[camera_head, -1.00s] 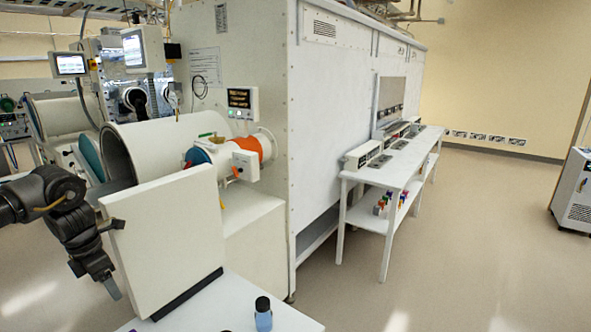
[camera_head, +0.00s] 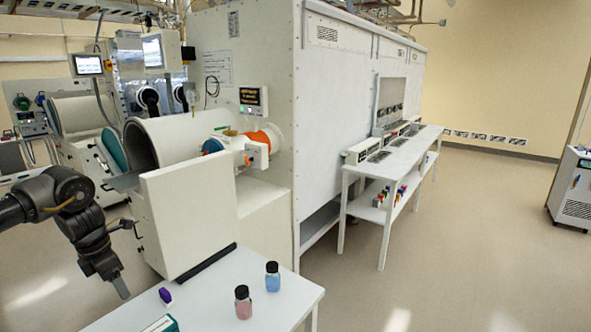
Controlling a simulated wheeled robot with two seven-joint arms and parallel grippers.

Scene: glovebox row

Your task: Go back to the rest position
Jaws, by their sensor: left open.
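My left gripper (camera_head: 121,287) hangs at the lower left of the head view, pointing down. Its jaws are open, and I see nothing between them. It is left of a white door panel (camera_head: 191,216) and apart from the white table below. My right gripper is not in the picture.
The open door panel stands before the round antechamber (camera_head: 180,139). The white table (camera_head: 283,307) holds a pink bottle (camera_head: 243,303), a blue bottle (camera_head: 272,277), a purple item (camera_head: 165,296) and a teal item (camera_head: 161,325).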

